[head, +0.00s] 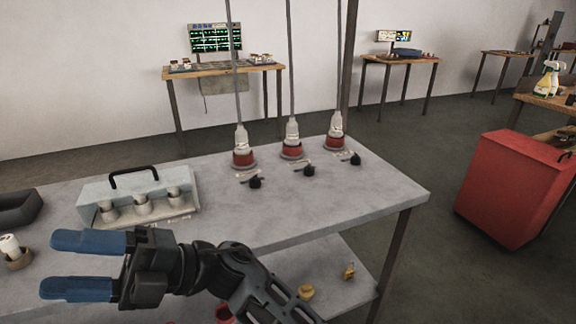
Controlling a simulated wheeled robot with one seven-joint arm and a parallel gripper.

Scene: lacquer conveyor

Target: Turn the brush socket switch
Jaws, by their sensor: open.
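Three black rotary switch knobs sit on the grey table: a left one (255,182), a middle one (309,170) and a right one (355,159). Each is in front of a red-based socket with a pale plug and a cable rising from it: left socket (243,159), middle socket (292,150), right socket (336,142). The labels by the knobs are too small to read, so I cannot tell which is the brush socket switch. My gripper (68,266), with blue fingers, is open and empty at the lower left, apart from the knobs.
A pale case with a black handle (120,190) holding several cylinders stands left on the table (350,215). A black tray (18,207) and a roll (14,252) are at the far left. A red cabinet (505,190) stands right. The table's right end is clear.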

